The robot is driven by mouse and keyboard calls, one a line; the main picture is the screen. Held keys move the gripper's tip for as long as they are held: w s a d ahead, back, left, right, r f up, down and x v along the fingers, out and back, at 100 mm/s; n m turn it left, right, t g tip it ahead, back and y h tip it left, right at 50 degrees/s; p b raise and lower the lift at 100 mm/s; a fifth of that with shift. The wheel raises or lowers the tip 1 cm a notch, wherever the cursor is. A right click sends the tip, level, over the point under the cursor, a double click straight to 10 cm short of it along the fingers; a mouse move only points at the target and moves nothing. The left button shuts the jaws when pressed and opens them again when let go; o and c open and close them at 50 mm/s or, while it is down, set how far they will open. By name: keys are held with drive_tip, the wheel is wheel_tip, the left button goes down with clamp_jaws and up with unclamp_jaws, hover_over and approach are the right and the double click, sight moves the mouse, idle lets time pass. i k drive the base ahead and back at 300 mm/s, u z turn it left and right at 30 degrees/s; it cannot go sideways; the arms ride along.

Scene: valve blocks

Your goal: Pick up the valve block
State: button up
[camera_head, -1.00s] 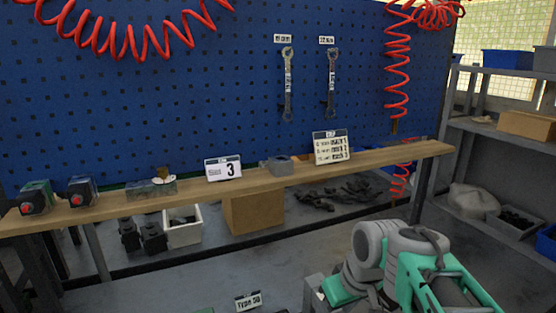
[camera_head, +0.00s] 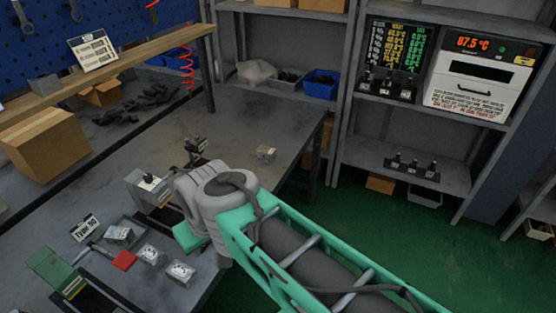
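Several small grey metal blocks that look like valve blocks are on the grey workbench (camera_head: 225,137). One block (camera_head: 119,235) lies in a dark tray by the "Type 50" sign. Two more, a block (camera_head: 150,256) and another block (camera_head: 181,273), sit beside it to the lower right. A single block (camera_head: 265,153) stands apart near the bench's far right edge. I cannot tell which one the task means. My grey and green arm reaches over the bench from the lower right. My gripper's fingers are not visible; the arm's own joint may hide them.
A grey box-like fixture (camera_head: 148,190) stands just left of my arm. A dark labelled item (camera_head: 196,149) is behind it. A red-ended tool (camera_head: 122,261) lies near the blocks. Shelves (camera_head: 345,125) stand beyond the bench. Bare bench surrounds the lone block.

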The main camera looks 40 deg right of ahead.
sight(265, 152)
drive_tip(key=z, duration=0.1)
drive_tip(key=i, duration=0.35)
drive_tip(key=z, duration=1.1)
drive_tip(key=k, duration=0.5)
drive_tip(key=z, duration=1.75)
drive_tip(key=i, duration=2.4)
drive_tip(key=u, duration=3.5)
